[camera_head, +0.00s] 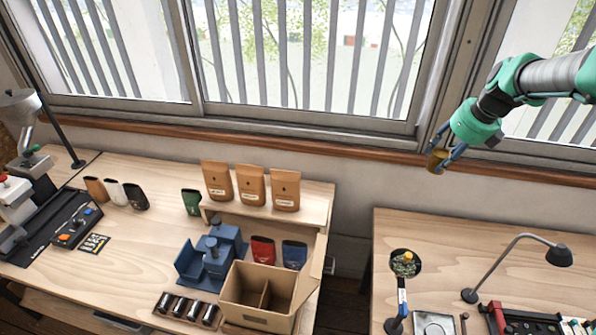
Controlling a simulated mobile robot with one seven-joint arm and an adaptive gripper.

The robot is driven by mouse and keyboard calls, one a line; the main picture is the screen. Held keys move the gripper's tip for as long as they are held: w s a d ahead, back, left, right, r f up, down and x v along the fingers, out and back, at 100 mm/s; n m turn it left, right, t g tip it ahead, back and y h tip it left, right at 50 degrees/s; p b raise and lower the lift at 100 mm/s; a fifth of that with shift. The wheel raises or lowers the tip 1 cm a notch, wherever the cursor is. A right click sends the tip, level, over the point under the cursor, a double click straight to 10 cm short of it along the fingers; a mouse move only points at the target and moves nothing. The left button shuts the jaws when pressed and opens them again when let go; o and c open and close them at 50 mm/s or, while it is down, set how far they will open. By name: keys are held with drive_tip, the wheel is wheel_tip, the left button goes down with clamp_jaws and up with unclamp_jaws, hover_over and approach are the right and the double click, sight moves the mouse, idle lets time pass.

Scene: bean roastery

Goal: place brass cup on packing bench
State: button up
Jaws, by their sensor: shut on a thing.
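The brass cup (437,161) shows at the upper right, a small brownish-gold cylinder. The fingers hide part of the cup. The packing bench (140,235) is the light wooden bench at the left, carrying coffee bags and a cardboard box. My gripper is to the right of this bench and higher than its top.
A divided cardboard box (245,318) stands at the bench's front right. A blue device (212,252) and several pouches stand behind it. Brown bags (250,185) line a raised shelf. The right bench (450,235) holds a lamp (515,265). Bare wood shows at the left bench's middle.

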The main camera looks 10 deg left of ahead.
drive_tip(key=w+a+n+g+y+p, duration=0.1)
drive_tip(key=w+a+n+p, duration=0.15)
drive_tip(key=a, duration=1.95)
drive_tip(key=w+a+n+g+y+p, duration=0.1)
drive_tip(key=a+n+p, duration=0.3)
drive_tip(key=a, duration=1.8)
drive_tip(key=s+a+f+n+g+p, duration=0.1)
drive_tip(key=s+a+n+p, duration=0.1)
drive_tip(key=s+a, duration=0.9)
drive_tip(key=s+a+f+n+p, duration=0.15)
drive_tip(key=s+a, duration=0.25)
drive_tip(key=a, duration=1.2)
drive_tip(key=s+a+f+n+g+p, duration=0.1)
drive_tip(key=s+a+n+p, duration=0.1)
drive_tip(key=s+a, duration=0.9)
wheel_tip(320, 180, down, 26)
drive_tip(key=w+a, duration=0.2)
drive_tip(key=w, duration=0.1)
drive_tip(key=shift+a+r, duration=0.15)
drive_tip(key=shift+a, duration=0.25)
drive_tip(key=shift+f, duration=2.9)
